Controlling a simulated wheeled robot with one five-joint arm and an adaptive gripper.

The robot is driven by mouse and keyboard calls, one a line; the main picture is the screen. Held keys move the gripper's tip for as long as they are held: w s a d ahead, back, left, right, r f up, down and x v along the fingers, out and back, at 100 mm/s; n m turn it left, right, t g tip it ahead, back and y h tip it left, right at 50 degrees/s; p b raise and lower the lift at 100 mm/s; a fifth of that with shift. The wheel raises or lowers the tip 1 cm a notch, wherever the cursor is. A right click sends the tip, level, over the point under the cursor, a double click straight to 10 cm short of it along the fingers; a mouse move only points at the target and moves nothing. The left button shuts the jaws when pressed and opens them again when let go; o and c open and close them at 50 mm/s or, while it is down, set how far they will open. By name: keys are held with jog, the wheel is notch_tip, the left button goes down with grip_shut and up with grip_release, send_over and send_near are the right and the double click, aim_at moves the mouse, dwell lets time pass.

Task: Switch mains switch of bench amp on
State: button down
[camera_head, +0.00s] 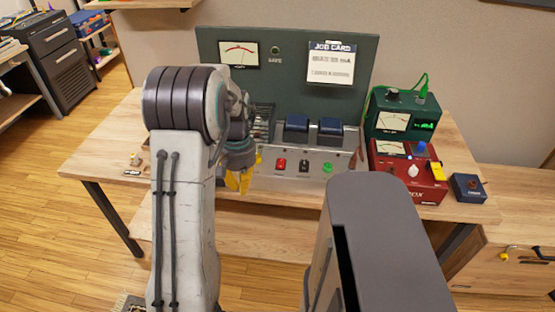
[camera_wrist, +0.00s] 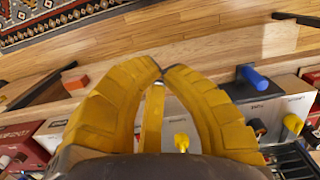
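The bench amp has a silver chassis (camera_head: 255,172) below a dark green upright panel (camera_head: 290,62). Its front carries a red control (camera_head: 281,164), a black switch-like part (camera_head: 304,165) and a green control (camera_head: 328,167). I cannot tell which part is the mains switch; my arm hides the chassis's left end. My gripper (camera_head: 240,181) is in front of the chassis's left part.
Two blue-topped blocks (camera_head: 297,128) stand on the amp. A green metered box (camera_head: 402,116), a red box (camera_head: 408,170) and a small blue box (camera_head: 467,188) stand on the bench to its right. A job card (camera_head: 331,65) hangs above. The bench front (camera_head: 105,165) is mostly clear at left.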

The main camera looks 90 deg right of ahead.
jog(key=s+d+f+m, duration=0.2)
jog(key=s+d+m, duration=0.1)
jog(key=s+d, duration=0.35)
notch_tip(320, 180, up, 10)
jog(key=m+h, duration=0.4)
jog(key=m, duration=0.5)
send_over(281, 161)
jog(key=f+m+p, duration=0.1)
jog(key=f+m, duration=0.1)
jog(key=f, duration=0.1)
jog(key=f+m+y, duration=0.1)
jog(key=f+m, duration=0.1)
jog(key=f, duration=0.1)
jog(key=a+f+m+p, duration=0.1)
jog(key=f+m, duration=0.1)
jog(key=f, duration=0.2)
jog(key=shift+w+p, duration=0.1)
jog(key=shift+p, duration=0.25)
jog(key=shift+d+f+p, duration=0.15)
jog(key=shift+f+p, duration=0.7)
jog(key=shift+f, duration=0.15)
jog(key=shift+d+f+p, duration=0.15)
jog(key=shift+f+p, duration=0.65)
jog(key=shift+f, duration=0.2)
jog(key=shift+f+b, duration=0.25)
jog(key=shift+b, duration=0.35)
